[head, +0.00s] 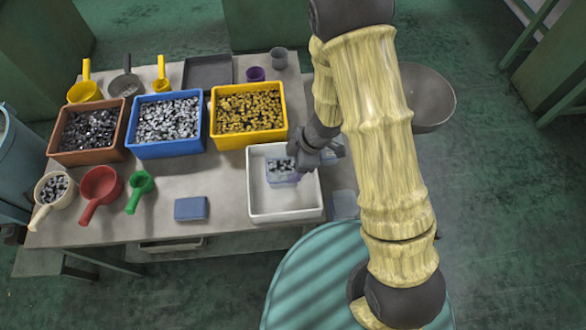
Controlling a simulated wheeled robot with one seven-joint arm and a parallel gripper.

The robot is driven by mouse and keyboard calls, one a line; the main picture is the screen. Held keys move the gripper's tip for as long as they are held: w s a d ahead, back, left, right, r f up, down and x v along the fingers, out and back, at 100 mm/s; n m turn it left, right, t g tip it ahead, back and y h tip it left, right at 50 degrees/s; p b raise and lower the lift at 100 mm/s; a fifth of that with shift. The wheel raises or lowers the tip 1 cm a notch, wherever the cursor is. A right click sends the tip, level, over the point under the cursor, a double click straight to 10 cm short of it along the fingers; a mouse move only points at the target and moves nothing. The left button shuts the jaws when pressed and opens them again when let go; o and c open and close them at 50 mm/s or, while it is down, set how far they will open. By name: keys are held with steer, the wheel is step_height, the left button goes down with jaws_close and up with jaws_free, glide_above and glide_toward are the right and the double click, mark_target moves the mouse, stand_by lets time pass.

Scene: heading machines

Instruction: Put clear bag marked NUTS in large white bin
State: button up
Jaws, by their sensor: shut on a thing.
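The large white bin (257,207) stands at the right part of the table, its open top facing up. My gripper (294,163) reaches in from the right over the bin's right half. It is shut on a small clear bag (281,172) with a bluish lower part and dark and grey pieces inside. The bag is within the bin's outline; I cannot tell whether it touches the floor. Its marking is too small to read. My gripper covers part of the bag and the bin's right rim.
Brown (51,144), blue (133,147) and yellow (215,133) bins of metal parts line the table behind. A blue box (191,208) lies left of the white bin. Red (100,187) and green (140,187) scoops lie farther left. A metal bowl (436,95) is right of my arm.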

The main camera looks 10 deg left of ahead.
mark_target(292, 169)
step_height(292, 169, down, 3)
steer(key=shift+a+f+b, duration=0.1)
steer(key=shift+b, duration=0.5)
steer(key=shift+f, duration=0.35)
steer(key=shift+s, duration=0.1)
steer(key=o, duration=1.2)
steer(key=shift+f, duration=0.1)
steer(key=shift+c, duration=0.2)
